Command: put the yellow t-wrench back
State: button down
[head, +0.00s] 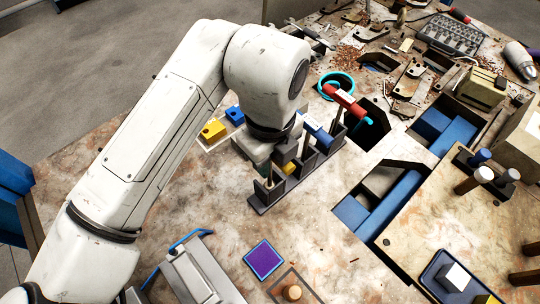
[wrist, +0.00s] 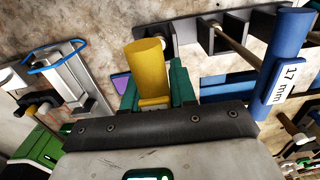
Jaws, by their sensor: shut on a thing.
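The yellow t-wrench shows as a thick yellow handle (wrist: 147,62) in the wrist view, between the green fingers of my gripper (wrist: 153,92). My gripper is shut on it. In the head view my gripper (head: 272,168) is low over the near end of the dark rack (head: 262,204), and only a bit of the yellow handle (head: 289,168) shows. The wrench's shaft is mostly hidden, so I cannot tell whether it sits in a slot. The blue wrench (head: 317,131) is beside it on the rack, and its 17 mm label shows in the wrist view (wrist: 285,70).
Yellow and blue blocks (head: 213,130) stand left of the rack. A recess with blue parts (head: 385,200) is to the right. A purple square (head: 263,260) lies in front.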

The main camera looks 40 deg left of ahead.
jog(key=shift+f+b, duration=0.55)
jog(key=shift+f, duration=0.4)
dwell(0.8)
jog(key=c, duration=0.8)
grip_release()
notch_tip(320, 180, up, 11)
jog(key=shift+f+b, duration=0.1)
jog(key=shift+b, duration=0.35)
jog(key=shift+s, duration=0.1)
